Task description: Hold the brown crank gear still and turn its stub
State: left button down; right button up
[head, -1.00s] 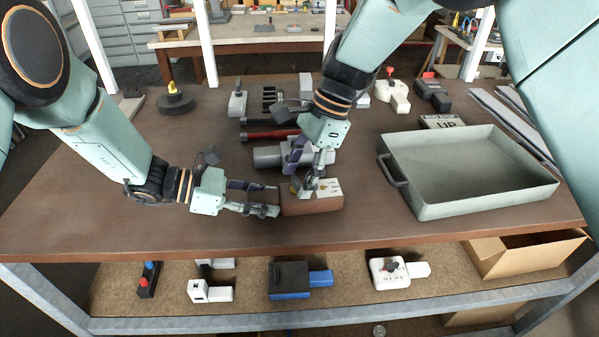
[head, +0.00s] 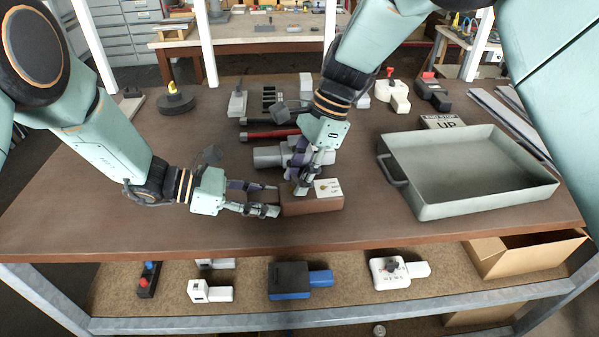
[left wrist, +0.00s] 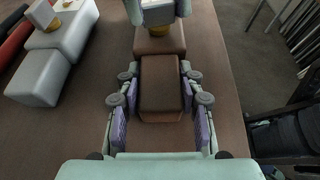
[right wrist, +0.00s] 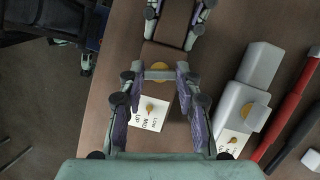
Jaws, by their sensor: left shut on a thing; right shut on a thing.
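The brown crank gear (head: 312,204) lies near the table's front edge, a brown box with a narrower end to the left. My left gripper (head: 271,199) is shut on that narrow end (left wrist: 160,86), one finger on each side. A brass disc (right wrist: 160,66) sits on top of the gear, with a pale bar-like stub (right wrist: 158,75) over it. My right gripper (head: 303,186) comes from above and is shut on the stub, largely hiding it in the head view. A white card (right wrist: 150,113) with lettering and a small brass pointer lies on the gear's top.
A grey housing of similar shape (head: 268,156) and a red-and-black bar (head: 272,134) lie just behind. A large grey tray (head: 470,203) with a handle fills the right side. Other devices stand along the back. The table's front left is clear.

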jog(key=shift+n, duration=0.3)
jog(key=n+g, duration=0.1)
jog(key=n, duration=0.1)
jog(key=n+g+h, duration=0.1)
jog(key=n, duration=0.2)
jog(key=shift+w+a+n, duration=0.1)
jog(key=shift+n, duration=0.2)
jog(key=n+g+h, duration=0.1)
jog(key=n+h, duration=0.1)
jog(key=n, duration=0.3)
jog(key=shift+n, duration=0.4)
jog(key=o, duration=1.2)
jog(key=shift+w+a, duration=0.1)
jog(key=shift+c, duration=0.2)
jog(key=v, duration=0.7)
jog(key=shift+r, duration=0.2)
